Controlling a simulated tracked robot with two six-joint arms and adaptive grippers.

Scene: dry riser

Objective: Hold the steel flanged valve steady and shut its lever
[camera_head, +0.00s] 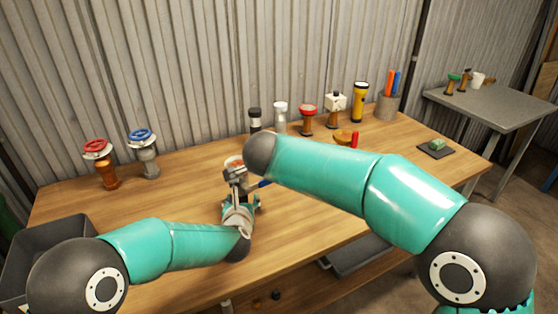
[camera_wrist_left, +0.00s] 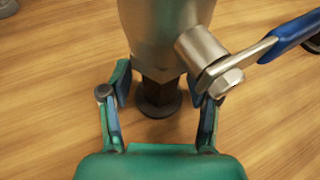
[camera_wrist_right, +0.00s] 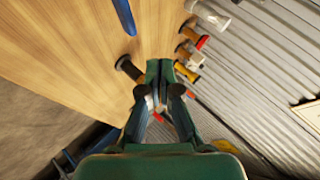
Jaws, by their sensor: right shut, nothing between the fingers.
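The steel flanged valve stands upright on the table, with a reddish top (camera_head: 233,162); its grey body fills the top middle of the left wrist view (camera_wrist_left: 165,25). Its lever has a blue handle (camera_wrist_left: 295,35) that sticks out to the right; a blue handle also shows in the right wrist view (camera_wrist_right: 124,15). My left gripper (camera_wrist_left: 158,80) has a finger on each side of the lower body, and the fingertips appear to press on it. My right gripper (camera_wrist_right: 160,75) is shut and empty, apart from the blue handle; my right arm hides it in the head view.
A red-wheel valve (camera_head: 102,163) and a blue-wheel valve (camera_head: 145,152) stand at the back left. Several fittings and a yellow torch (camera_head: 359,102) line the back right. A grey bin (camera_head: 75,232) is at the left edge. The front right of the table is mostly clear.

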